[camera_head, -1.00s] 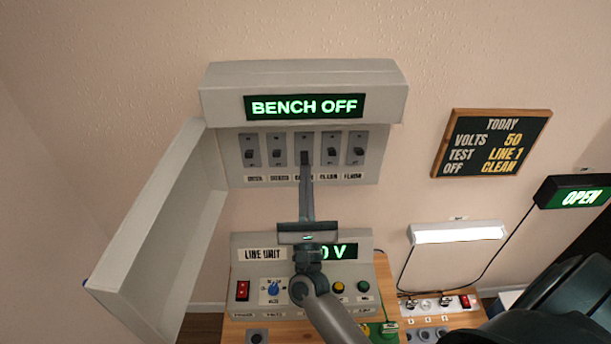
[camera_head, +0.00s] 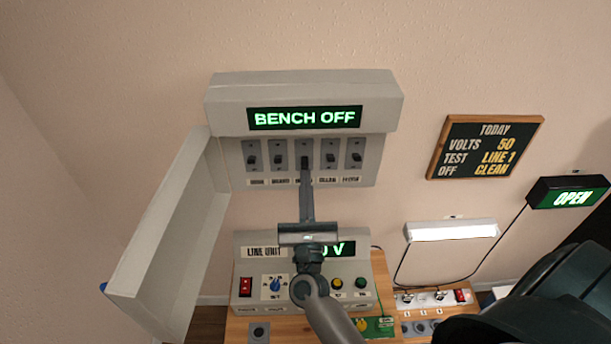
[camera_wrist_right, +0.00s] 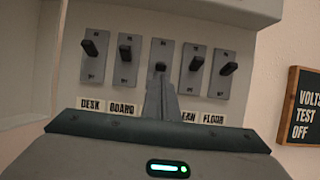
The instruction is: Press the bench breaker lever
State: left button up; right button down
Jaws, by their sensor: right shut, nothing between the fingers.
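The breaker box (camera_head: 300,95) hangs on the wall with its display reading BENCH OFF. Below the display is a row of several dark levers on grey plates. The middle breaker lever (camera_wrist_right: 160,67) shows just beyond the fingertips in the right wrist view. Its label is hidden behind my gripper; the labels around it read DESK, BOARD, a partly covered one, and FLOOR. My right gripper (camera_head: 305,170) is shut and empty, its fingers pointing up at the middle lever. The tips overlap the lever's lower end; I cannot tell whether they touch. My left gripper is not in view.
The box's cover (camera_head: 170,235) stands open on the left. A line unit (camera_head: 245,265) with knobs and buttons sits on the wooden bench below. A notice board (camera_head: 487,147), a lamp (camera_head: 451,231) and an OPEN sign (camera_head: 568,193) are at the right.

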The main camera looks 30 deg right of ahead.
jog(key=p, duration=0.1)
jog(key=r+g+p, duration=0.1)
jog(key=p, duration=0.1)
jog(key=shift+s+a+r+y, duration=0.15)
jog(key=shift+s+r+y, duration=0.1)
jog(key=shift+s+y, duration=0.15)
jog(key=shift+r+p, duration=0.7)
jog(key=shift+r, duration=0.05)
jog(key=r+p, duration=0.2)
jog(key=r, duration=0.1)
jog(key=shift+w+r+p, duration=0.2)
jog(key=shift+r+p, duration=0.05)
jog(key=shift+p, duration=0.05)
jog(key=s+d+r+p, duration=0.4)
jog(key=s+d+r, duration=0.2)
jog(key=s, duration=0.4)
jog(key=shift+d, duration=0.2)
